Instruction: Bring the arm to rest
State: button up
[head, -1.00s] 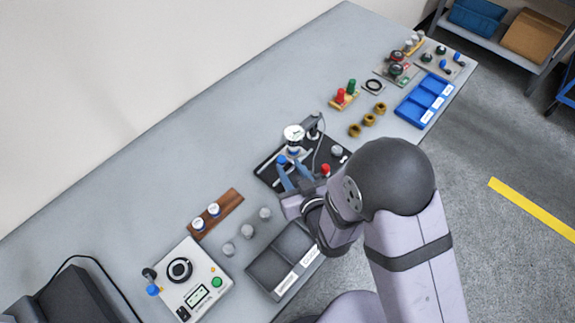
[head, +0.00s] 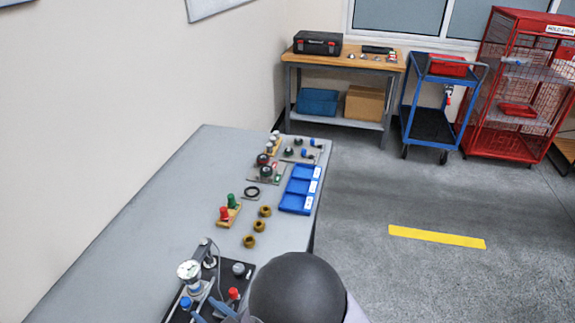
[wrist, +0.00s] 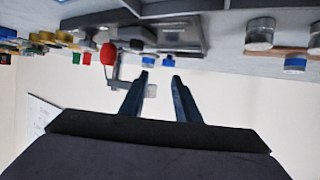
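My gripper (wrist: 161,84) shows in the wrist view with its two dark blue fingers apart and nothing held between them. In the head view only the blue fingertips and part of my dark arm show at the bottom edge. The fingers are close to a black fixture plate (head: 241,284) that carries a dial gauge (head: 189,270), a blue knob (head: 186,303) and a red knob (head: 234,293). I cannot tell from the head view whether they touch it. In the upside-down wrist view a red knob (wrist: 108,54) is left of the fingers.
On the grey bench (head: 140,215) stand red and green pegs (head: 228,208), several brass rings (head: 259,225) and a blue tray (head: 300,190). Beyond are a workbench (head: 345,60), a blue cart (head: 432,105) and a red cage (head: 510,90). The bench's left part is clear.

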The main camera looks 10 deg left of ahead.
jog(key=w+d+r+m+t+h, duration=0.25)
jog(key=w+d, duration=0.25)
jog(key=w, duration=0.4)
jog(key=w+d+f+m+g+h, duration=0.1)
jog(key=w+d+m+h, duration=0.15)
jog(key=d, duration=0.55)
jog(key=w+d+f+m+g+h, duration=0.1)
jog(key=w+d+h, duration=0.15)
jog(key=d, duration=0.55)
jog(key=s+d+r+m+g+h, duration=0.1)
jog(key=s+d+m+g+h, duration=0.1)
jog(key=s+d, duration=0.5)
jog(key=s+d+r+m+g+h, duration=0.2)
jog(key=s+d+m+g, duration=0.2)
jog(key=d, duration=1)
jog(key=s+g, duration=0.1)
jog(key=s, duration=0.2)
jog(key=shift+s+d+r, duration=0.25)
jog(key=shift+s+r, duration=0.05)
jog(key=shift+s, duration=0.1)
